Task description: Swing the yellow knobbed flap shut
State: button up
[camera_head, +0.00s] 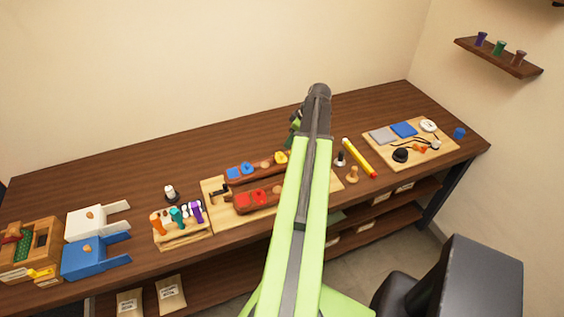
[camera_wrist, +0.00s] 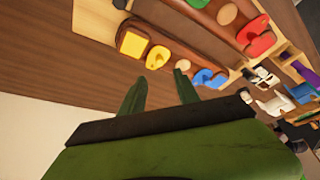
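A yellow flap-like piece (camera_head: 44,273) shows at the lower front of the wooden box (camera_head: 42,245) at the far left in the head view. The box is not clear in the wrist view. My gripper (camera_wrist: 157,84) has its two green fingers apart with nothing between them. In the head view my gripper (camera_head: 294,130) is over the table's middle, far to the right of the box and partly hidden by my arm.
A tool rack (camera_head: 182,236) and a board (camera_head: 215,210) with brown strips follow. Yellow pieces (camera_wrist: 132,43) on a strip lie near my fingers. The table's rear is mostly clear.

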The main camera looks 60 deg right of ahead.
aim_at(281, 155)
jog(key=b+x, duration=0.7)
jog(key=x, duration=0.3)
jog(key=shift+s+b, duration=0.1)
jog(key=shift+b, duration=0.2)
jog(key=shift+r, duration=0.1)
grip_shut()
